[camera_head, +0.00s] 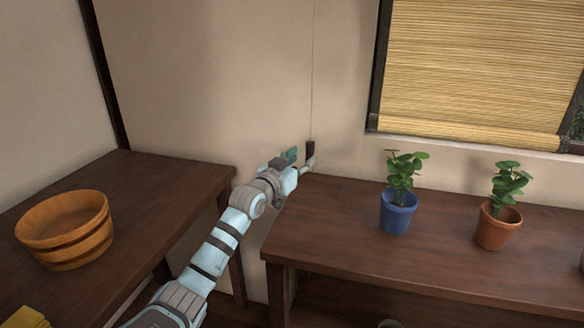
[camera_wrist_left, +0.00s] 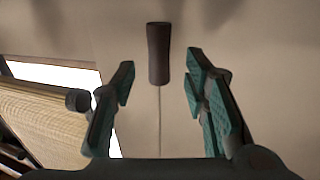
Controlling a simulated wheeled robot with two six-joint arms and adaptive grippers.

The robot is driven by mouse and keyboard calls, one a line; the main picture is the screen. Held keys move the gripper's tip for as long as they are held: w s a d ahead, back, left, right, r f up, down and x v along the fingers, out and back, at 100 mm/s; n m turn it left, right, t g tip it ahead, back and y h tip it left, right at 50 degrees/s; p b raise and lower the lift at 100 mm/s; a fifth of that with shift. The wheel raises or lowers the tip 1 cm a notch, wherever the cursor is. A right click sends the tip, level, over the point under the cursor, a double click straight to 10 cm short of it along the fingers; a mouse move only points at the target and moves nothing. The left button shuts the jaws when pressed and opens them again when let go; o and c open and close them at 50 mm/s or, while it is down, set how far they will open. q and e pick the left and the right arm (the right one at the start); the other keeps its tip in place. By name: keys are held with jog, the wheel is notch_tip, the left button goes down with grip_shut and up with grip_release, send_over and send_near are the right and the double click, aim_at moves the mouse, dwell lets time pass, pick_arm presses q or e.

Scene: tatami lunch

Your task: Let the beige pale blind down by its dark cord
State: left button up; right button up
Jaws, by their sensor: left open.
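The beige slatted blind (camera_head: 470,75) hangs in the dark-framed window at the upper right of the head view, its lower edge close to the sill. It also shows at the left of the left wrist view (camera_wrist_left: 45,125). A thin cord (camera_head: 312,80) hangs on the wall left of the window and ends in a dark handle (camera_head: 310,148). My left gripper (camera_head: 302,158) is open at this handle. In the left wrist view the handle (camera_wrist_left: 158,52) lies between the open fingertips, with gaps visible on both sides. My right gripper is not in view.
A dark wooden table (camera_head: 340,225) stands below the window, bearing a blue potted plant (camera_head: 398,215) and a terracotta potted plant (camera_head: 497,230). A wooden tub (camera_head: 65,235) stands on another dark table (camera_head: 140,190) at the left. A gap separates the tables.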

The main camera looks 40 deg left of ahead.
pick_arm(q)
jog(key=s, duration=0.6)
jog(key=shift+s+d, duration=0.3)
jog(key=shift+s, duration=0.05)
